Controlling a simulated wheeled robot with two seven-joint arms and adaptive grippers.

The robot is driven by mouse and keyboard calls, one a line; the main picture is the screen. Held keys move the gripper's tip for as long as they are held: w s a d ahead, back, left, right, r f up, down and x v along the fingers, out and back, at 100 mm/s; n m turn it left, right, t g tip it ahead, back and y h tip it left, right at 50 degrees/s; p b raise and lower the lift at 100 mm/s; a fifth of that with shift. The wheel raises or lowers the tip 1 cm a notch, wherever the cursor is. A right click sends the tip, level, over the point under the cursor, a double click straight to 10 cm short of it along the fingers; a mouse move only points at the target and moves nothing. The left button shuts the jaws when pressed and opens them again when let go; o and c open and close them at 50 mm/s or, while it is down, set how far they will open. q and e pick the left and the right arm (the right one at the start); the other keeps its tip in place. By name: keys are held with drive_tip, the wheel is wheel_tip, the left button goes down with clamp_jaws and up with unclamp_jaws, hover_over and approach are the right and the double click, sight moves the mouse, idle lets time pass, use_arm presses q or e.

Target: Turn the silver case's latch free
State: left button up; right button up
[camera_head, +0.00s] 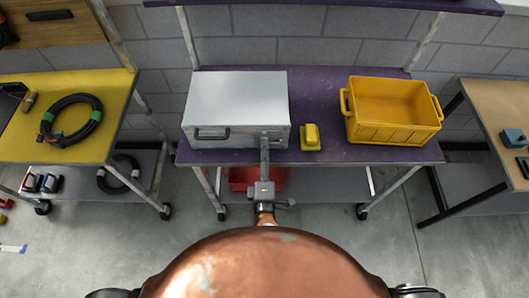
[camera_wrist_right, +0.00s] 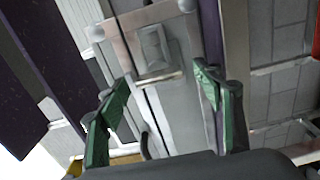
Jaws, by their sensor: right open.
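The silver case (camera_head: 235,95) sits closed on the purple shelf, with a dark handle (camera_head: 212,133) on its front. My right arm reaches up to the right part of the case's front, and its gripper (camera_head: 265,140) is small there. In the right wrist view the gripper (camera_wrist_right: 163,77) is open, its two green-padded fingers apart and empty. The grey latch (camera_wrist_right: 153,46) on its metal plate shows ahead, just beyond the gap between the fingertips. It is not between the pads. I cannot make out the latch in the head view. My left gripper is not in view.
A small yellow object (camera_head: 310,138) stands on the purple shelf (camera_head: 330,152) just right of the case. A yellow bin (camera_head: 393,128) is farther right. A yellow-topped cart (camera_head: 40,145) with a coiled cable (camera_head: 71,120) stands at left, and a wooden-topped table (camera_head: 495,110) at right.

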drive_tip(key=s+n+p, duration=0.8)
drive_tip(key=n+p, duration=0.4)
drive_tip(key=n, duration=0.6)
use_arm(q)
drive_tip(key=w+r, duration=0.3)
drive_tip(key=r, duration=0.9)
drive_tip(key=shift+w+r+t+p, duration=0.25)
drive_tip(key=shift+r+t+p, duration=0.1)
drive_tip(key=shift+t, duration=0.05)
use_arm(e)
drive_tip(key=d+f+m+g, duration=0.3)
drive_tip(key=d+f, duration=0.3)
drive_tip(key=f, duration=0.7)
drive_tip(key=d+f+m+g+h, duration=0.1)
drive_tip(key=d+f+m+g, duration=0.3)
drive_tip(key=f, duration=0.9)
drive_tip(key=shift+d+f+m+h, duration=0.35)
drive_tip(key=shift+d+m, duration=0.15)
drive_tip(key=shift+d, duration=0.6)
drive_tip(key=shift+w, duration=0.1)
